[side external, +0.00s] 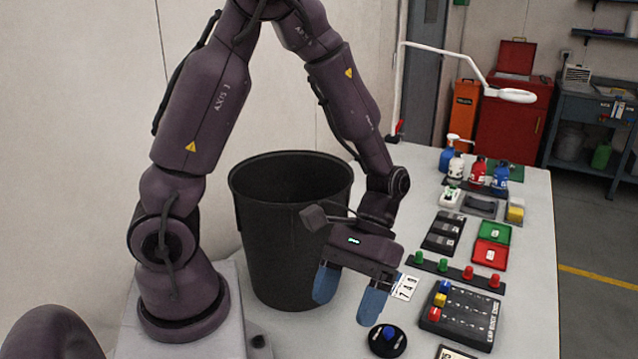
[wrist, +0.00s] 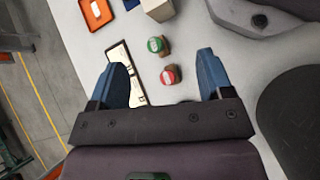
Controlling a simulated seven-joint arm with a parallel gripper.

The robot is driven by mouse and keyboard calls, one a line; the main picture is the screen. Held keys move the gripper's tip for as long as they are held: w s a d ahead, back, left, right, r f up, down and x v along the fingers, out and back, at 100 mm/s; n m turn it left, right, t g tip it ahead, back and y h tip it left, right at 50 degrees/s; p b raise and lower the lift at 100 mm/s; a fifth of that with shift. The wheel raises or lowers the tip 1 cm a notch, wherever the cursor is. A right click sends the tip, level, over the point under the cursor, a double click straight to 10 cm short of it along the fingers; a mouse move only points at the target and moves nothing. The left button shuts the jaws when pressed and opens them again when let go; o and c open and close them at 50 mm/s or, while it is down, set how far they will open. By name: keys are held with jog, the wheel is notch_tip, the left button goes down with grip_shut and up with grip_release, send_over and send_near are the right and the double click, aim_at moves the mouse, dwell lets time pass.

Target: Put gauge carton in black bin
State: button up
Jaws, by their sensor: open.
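The black bin (side external: 250,245) stands upright on the table beside my arm's base, with its open top facing up. In the wrist view a dark rounded shape (wrist: 292,125) at the right edge looks like part of this bin. My gripper (side external: 348,295) is in front and to the right of the bin, pointing down, with its blue fingers apart and nothing visible held. The fingers also show in the wrist view (wrist: 162,65). A pale box (wrist: 158,9) is cut off by that view's top edge; I cannot tell whether it is the gauge carton. No carton is clearly identifiable in the side view.
Green-topped (wrist: 157,45) and red-topped (wrist: 169,75) small items stand ahead between the fingers. An orange tray (wrist: 97,13) is farther off. A round black base with a blue knob (side external: 388,341), a block panel (side external: 460,316) and spray bottles (side external: 478,172) occupy the table.

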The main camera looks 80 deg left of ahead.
jog(key=s+a+r+m+t+y, duration=0.1)
jog(key=a+r+m+t+y, duration=0.1)
jog(key=r+t, duration=0.3)
jog(key=s+a+r+m+t+y, duration=0.1)
jog(key=a+r+m+t+y, duration=0.2)
jog(key=r+t, duration=0.3)
notch_tip(320, 180, up, 5)
jog(key=shift+a+r+y, duration=0.15)
jog(key=shift+a+y, duration=0.15)
jog(key=shift+a, duration=0.15)
jog(key=o, duration=0.4)
jog(key=shift+s+a+r+t, duration=0.15)
jog(key=shift+r+t, duration=0.25)
jog(key=s+d+f+m+g+y, duration=0.3)
jog(key=d+f+m+g, duration=0.65)
jog(key=d+f, duration=1.15)
jog(key=shift+t, duration=0.35)
jog(key=x, duration=0.7)
jog(key=shift+s+a+f, duration=0.15)
jog(key=shift+s+a, duration=0.05)
jog(key=shift+a, duration=0.2)
jog(key=shift+a+x, duration=0.1)
jog(key=shift+x, duration=1.2)
jog(key=shift+a+x, duration=0.15)
jog(key=shift+x, duration=1.2)
